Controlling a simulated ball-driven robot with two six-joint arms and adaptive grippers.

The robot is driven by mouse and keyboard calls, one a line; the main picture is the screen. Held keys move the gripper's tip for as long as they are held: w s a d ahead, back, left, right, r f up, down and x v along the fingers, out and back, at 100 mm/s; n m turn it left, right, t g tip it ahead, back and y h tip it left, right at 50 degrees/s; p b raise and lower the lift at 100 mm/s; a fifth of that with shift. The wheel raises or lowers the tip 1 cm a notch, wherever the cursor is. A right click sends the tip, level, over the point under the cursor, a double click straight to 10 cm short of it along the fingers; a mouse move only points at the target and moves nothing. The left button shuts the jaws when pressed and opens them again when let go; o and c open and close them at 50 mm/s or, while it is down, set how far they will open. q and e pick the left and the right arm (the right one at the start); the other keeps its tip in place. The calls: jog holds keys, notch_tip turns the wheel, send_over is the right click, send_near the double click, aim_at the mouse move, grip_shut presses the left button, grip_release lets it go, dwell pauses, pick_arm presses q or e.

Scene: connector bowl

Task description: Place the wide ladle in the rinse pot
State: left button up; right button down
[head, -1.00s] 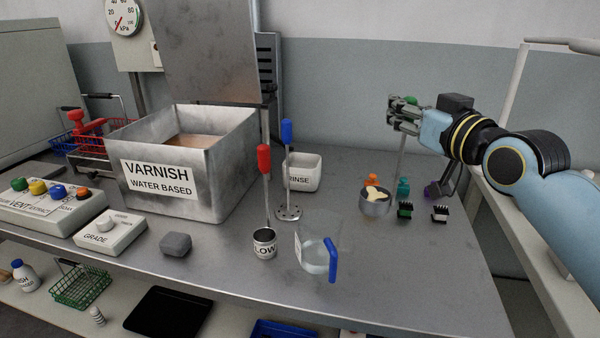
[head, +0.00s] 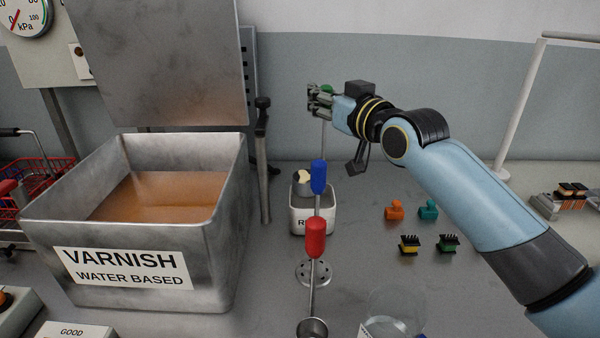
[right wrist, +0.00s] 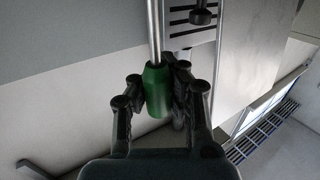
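The wide ladle has a green handle (right wrist: 158,92), a thin metal rod and a metal bowl (head: 298,190) with a cream-coloured piece in it. My right gripper (head: 320,101) is shut on the green handle, and the wrist view shows the fingers on both sides of it. My left gripper is not in view.
The varnish tank (head: 225,215) is on the left. A clear beaker (head: 397,312) is at the front. Small orange (head: 394,211) and teal (head: 428,210) parts lie to the right.

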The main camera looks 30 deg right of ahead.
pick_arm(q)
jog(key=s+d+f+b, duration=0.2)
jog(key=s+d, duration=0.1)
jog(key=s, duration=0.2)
pick_arm(e)
jog(key=f, duration=0.5)
jog(key=d+f, duration=0.1)
jog(key=f, duration=0.1)
jog(key=shift+f, duration=0.4)
jog(key=shift+a+f, duration=0.1)
jog(key=shift+f, duration=0.05)
jog(key=c, duration=1.8)
grip_release()
jog(key=shift+c, duration=0.2)
jog(key=o, duration=0.4)
jog(key=shift+c, duration=0.2)
jog(key=shift+s+r, duration=0.15)
jog(key=shift+r, duration=0.1)
pick_arm(q)
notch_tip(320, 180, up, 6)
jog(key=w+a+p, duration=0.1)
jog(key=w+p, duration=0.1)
jog(key=p, duration=0.4)
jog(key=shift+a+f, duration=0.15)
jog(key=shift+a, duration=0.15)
pick_arm(e)
jog(key=s+d, duration=0.1)
jog(key=s, duration=1)
jog(key=shift+s, duration=0.35)
